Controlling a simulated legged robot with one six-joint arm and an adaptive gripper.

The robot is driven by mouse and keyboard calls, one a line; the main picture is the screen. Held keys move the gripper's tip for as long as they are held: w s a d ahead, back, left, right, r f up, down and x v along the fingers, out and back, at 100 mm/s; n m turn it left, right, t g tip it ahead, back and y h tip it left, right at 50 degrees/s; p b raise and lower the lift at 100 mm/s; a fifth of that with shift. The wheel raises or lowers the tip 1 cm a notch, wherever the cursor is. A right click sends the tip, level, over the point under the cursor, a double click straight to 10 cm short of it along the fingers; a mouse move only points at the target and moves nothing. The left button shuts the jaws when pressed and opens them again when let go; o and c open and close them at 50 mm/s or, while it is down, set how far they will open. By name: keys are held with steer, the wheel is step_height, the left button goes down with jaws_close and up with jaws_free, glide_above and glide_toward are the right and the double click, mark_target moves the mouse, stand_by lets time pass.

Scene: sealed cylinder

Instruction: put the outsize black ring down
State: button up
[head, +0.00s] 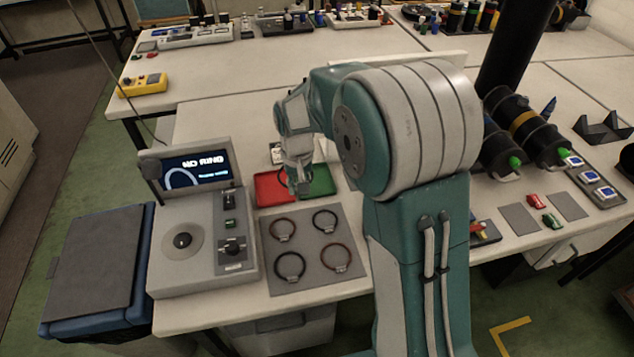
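My gripper (299,190) points down over the line between a red tray (270,199) and a green tray (322,183). A thin dark arc (281,181), which looks like part of a black ring, shows at the left of the fingers against the red tray. The rest of it is hidden by the gripper. I cannot tell whether the fingers are closed on it or whether it touches the tray. Several dark rings with small tags lie flat and apart on a grey mat (306,244), among them a black ring (290,267) at the front left.
A blue bin (95,265) stands beside the table. Black cylinders (520,130) lie at the right. A yellow meter (142,85) lies at the back left.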

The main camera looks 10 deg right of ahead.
steer(key=w+d+f, duration=0.3)
steer(key=w, duration=0.2)
glide_above(317, 193)
steer(key=f, duration=0.4)
steer(key=shift+s+f, duration=0.3)
steer(key=shift+w+f, duration=0.15)
steer(key=shift+f, duration=0.8)
steer(key=shift+w+f, duration=0.1)
steer(key=shift+f, duration=0.85)
steer(key=o, duration=0.9)
steer(key=shift+f, duration=0.1)
